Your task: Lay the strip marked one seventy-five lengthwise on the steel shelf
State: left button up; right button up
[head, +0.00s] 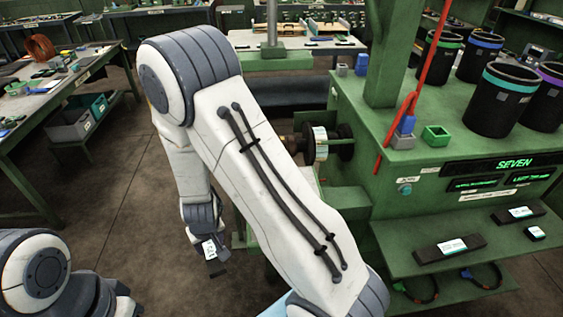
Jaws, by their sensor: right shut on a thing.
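My right gripper (212,262) hangs below my right arm, left of the green machine. It is shut on a small dark strip (215,268) with a white label, held above the floor and clear of any surface. The label's marking is too small to read surely. My right forearm covers much of the middle of the view. A green shelf (400,236) juts from the machine's front at the right. Dark strips with white and teal labels lie on it: a long one (450,249), another farther back (518,213) and a short piece (536,233). My left gripper is not in view.
Several black canisters (499,100) with coloured bands stand on the machine top, near a red bar (432,60). A lower shelf holds looped cables (420,289). A workbench (45,95) stands at the left. The shelf's left front part is bare.

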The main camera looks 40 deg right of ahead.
pick_arm(q)
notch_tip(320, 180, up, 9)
jog(key=p, duration=0.8)
pick_arm(e)
jog(key=d+r+m, duration=0.1)
jog(key=d+r, duration=0.5)
jog(key=d, duration=0.7)
jog(key=d+r+m, duration=0.2)
jog(key=d+r, duration=0.4)
jog(key=d, duration=0.6)
pick_arm(q)
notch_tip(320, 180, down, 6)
jog(key=b, duration=0.6)
jog(key=shift+b, duration=0.35)
pick_arm(e)
jog(key=shift+h, duration=0.4)
jog(key=f, duration=0.7)
jog(key=shift+s+d, duration=0.3)
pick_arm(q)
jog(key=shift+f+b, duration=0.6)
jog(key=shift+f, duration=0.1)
pick_arm(e)
jog(key=shift+f, duration=0.55)
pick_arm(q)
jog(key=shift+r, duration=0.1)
pick_arm(e)
jog(key=o, duration=1.5)
jog(key=shift+c, duration=0.2)
jog(key=shift+r, duration=0.1)
